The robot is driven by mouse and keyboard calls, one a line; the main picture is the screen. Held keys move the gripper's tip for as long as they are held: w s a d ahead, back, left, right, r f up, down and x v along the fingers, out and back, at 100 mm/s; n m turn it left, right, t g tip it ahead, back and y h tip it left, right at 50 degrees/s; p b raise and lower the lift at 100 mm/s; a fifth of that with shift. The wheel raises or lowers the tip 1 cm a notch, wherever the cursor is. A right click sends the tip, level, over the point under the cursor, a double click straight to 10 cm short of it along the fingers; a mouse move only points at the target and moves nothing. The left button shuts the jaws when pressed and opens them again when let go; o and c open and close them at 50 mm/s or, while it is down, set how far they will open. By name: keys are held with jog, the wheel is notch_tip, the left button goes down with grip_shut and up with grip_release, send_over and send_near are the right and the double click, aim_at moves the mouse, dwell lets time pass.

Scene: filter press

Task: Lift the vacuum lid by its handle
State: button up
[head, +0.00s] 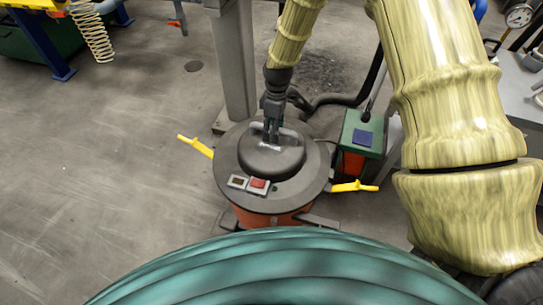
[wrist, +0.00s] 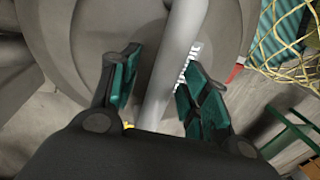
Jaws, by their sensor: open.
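The vacuum lid (head: 229,157) is a round dark grey cover with a raised dome, seated on an orange drum (head: 265,217). Its light grey handle (head: 290,133) arches over the top of the dome. My gripper (head: 272,138) points down at the handle from above. In the wrist view the handle (wrist: 176,75) runs as a pale bar between the two green-padded fingers of my gripper (wrist: 155,88). The fingers are open, one on each side of the bar, with gaps beside it. Part of the handle is hidden behind my gripper in the head view.
Yellow latch levers stick out at the left (head: 196,146) and right (head: 354,187) of the lid. A red switch (head: 258,183) sits on its front rim. A grey post (head: 233,65) stands behind, and a green box (head: 361,135) stands to the right. Floor at left is clear.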

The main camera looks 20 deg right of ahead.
jog(key=shift+f, duration=0.15)
dwell(0.3)
grip_shut()
